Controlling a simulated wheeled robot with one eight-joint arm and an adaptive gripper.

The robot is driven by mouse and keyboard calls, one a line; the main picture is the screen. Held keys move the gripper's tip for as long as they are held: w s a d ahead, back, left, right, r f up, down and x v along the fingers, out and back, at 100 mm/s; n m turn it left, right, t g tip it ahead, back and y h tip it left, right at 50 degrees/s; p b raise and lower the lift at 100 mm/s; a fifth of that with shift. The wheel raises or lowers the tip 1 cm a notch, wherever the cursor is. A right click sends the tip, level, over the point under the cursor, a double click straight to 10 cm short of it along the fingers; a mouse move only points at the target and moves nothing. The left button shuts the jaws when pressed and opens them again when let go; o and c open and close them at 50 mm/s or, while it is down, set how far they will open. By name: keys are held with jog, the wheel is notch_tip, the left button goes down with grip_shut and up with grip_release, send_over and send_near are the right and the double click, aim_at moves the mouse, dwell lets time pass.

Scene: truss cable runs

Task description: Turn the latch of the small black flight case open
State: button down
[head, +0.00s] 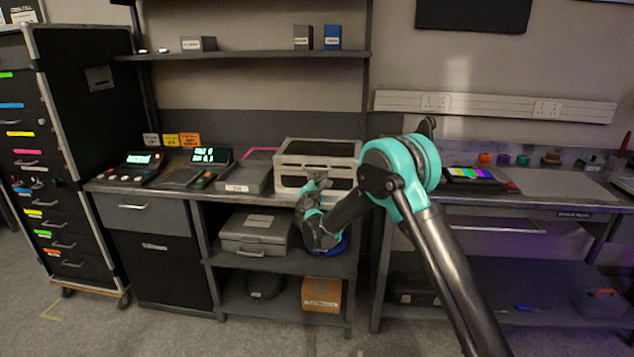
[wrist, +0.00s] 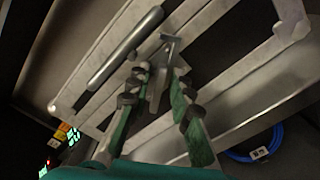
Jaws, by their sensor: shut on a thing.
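The small black flight case (head: 335,147) with silver edges stands on the bench top in the head view. In the wrist view its front (wrist: 232,50) fills most of the picture, tilted, with a long silver bar handle (wrist: 125,47). A small metal latch (wrist: 169,44) shows between my fingertips. My gripper (wrist: 158,80) is shut on the latch; its green-backed fingers stand on either side of it. In the head view my gripper (head: 317,183) is at the case's lower front, and my arm hides part of the case's right side. The exact latch angle is hard to tell.
A grey case (head: 255,233) lies on the shelf below, and a cardboard box (head: 321,295) on the lowest shelf. A blue cable coil (wrist: 255,148) is below the case. Lit consoles (head: 135,168) stand left on the bench. A drawer rack (head: 75,150) is far left.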

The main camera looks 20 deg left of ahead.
jog(key=m, duration=0.6)
jog(key=shift+a, duration=0.3)
jog(key=shift+m, duration=0.4)
jog(key=shift+d, duration=0.1)
jog(key=c, duration=1.7)
grip_release()
jog(key=shift+s, duration=0.1)
jog(key=shift+d, duration=0.1)
jog(key=shift+f, duration=0.1)
jog(key=v, duration=1.2)
jog(key=shift+d, duration=0.1)
